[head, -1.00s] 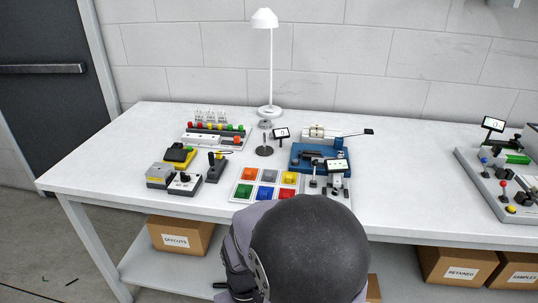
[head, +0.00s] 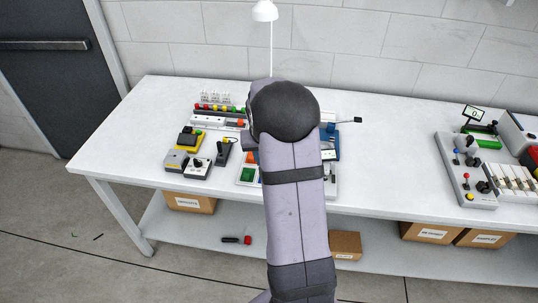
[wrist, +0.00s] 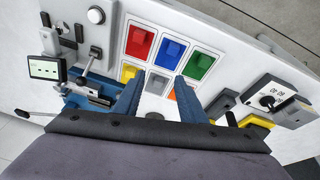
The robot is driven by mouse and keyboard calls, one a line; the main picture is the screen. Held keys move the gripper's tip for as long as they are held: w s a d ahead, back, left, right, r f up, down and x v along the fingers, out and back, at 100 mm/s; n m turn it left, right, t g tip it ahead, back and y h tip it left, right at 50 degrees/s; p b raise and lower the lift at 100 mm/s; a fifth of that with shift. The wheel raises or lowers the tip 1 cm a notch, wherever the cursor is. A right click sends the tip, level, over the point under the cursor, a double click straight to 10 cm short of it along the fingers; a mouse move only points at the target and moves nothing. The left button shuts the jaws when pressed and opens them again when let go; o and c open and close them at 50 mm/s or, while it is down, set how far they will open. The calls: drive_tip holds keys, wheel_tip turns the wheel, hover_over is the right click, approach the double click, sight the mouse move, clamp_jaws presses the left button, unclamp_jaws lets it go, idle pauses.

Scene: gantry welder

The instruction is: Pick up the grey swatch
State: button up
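The grey swatch (wrist: 158,82) is in the wrist view, in the middle of the row of the white swatch board (wrist: 208,42) nearer my gripper, between the yellow swatch (wrist: 129,73) and the mostly covered orange swatch (wrist: 172,95). My gripper (wrist: 158,78) is open, its two blue fingers apart on either side of the grey swatch as seen from the wrist. I cannot tell how high the fingertips are above it. In the head view my arm hides the grey swatch and most of the board; the green swatch (head: 248,175) shows at its left.
Red (wrist: 140,41), blue (wrist: 170,52) and green (wrist: 200,65) swatches fill the other row. A blue fixture with a small screen (wrist: 44,68) stands beside the board. Control boxes (head: 196,168) and a white lamp (head: 265,12) are on the table. Free tabletop lies at far left.

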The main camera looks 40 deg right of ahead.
drive_tip(key=shift+w+d+r+m+t, duration=0.2)
drive_tip(key=shift+w+d+r+m, duration=0.15)
drive_tip(key=shift+w+m, duration=0.25)
drive_tip(key=shift+w+d+r+m+t, duration=0.2)
drive_tip(key=shift+w+r+m, duration=0.2)
drive_tip(key=shift+m, duration=0.2)
drive_tip(key=shift+f, duration=0.15)
drive_tip(key=shift+p+x, duration=0.4)
drive_tip(key=shift+x, duration=0.55)
drive_tip(key=shift+d, duration=0.1)
drive_tip(key=shift+p+x, duration=1.2)
drive_tip(key=shift+x, duration=1.35)
drive_tip(key=shift+w+d, duration=0.1)
drive_tip(key=shift+d, duration=0.05)
